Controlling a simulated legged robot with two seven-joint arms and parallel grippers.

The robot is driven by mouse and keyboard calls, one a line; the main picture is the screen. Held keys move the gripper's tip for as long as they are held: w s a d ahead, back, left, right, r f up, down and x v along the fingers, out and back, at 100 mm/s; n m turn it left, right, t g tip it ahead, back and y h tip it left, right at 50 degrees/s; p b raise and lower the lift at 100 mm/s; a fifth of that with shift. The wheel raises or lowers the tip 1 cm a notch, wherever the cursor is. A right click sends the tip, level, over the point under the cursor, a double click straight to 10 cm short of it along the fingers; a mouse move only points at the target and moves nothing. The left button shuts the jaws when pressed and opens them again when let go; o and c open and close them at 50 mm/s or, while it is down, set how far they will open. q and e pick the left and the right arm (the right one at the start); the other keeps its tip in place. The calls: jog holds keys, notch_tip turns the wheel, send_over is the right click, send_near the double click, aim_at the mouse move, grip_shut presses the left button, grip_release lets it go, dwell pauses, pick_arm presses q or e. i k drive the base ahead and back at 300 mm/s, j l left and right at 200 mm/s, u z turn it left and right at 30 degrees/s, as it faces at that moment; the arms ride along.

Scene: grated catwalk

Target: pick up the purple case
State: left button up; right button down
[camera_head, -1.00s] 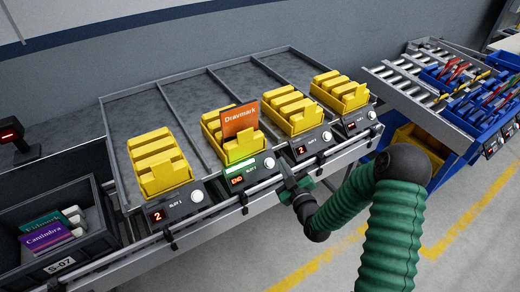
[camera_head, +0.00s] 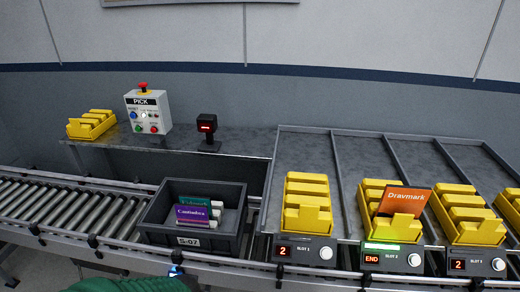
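The purple case (camera_head: 192,214), labelled Cantimbra, stands on edge in the dark grey tote (camera_head: 160,217) marked S-07, in front of a teal case (camera_head: 196,202). A green sleeve of my arm shows at the bottom left edge, below the tote. A small dark part with a blue light, seemingly my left gripper (camera_head: 177,270), shows just past it, in front of the tote and apart from the purple case. Its fingers are too small and hidden to read. My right gripper is out of view.
The tote sits on the roller conveyor (camera_head: 60,205). Yellow holders (camera_head: 307,205) stand in slots at right, one with an orange Dravmark case (camera_head: 402,201). A PICK button box (camera_head: 148,112), scanner (camera_head: 207,128) and yellow holder (camera_head: 91,124) stand behind.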

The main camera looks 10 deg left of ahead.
aim_at(187, 216)
jog(key=i+j+z, duration=0.3)
jog(key=j, duration=0.4)
jog(key=j+z, duration=0.3)
jog(key=j, duration=0.45)
jog(key=i+j+z, duration=0.1)
jog(key=j+z, duration=0.2)
jog(key=j, duration=0.5)
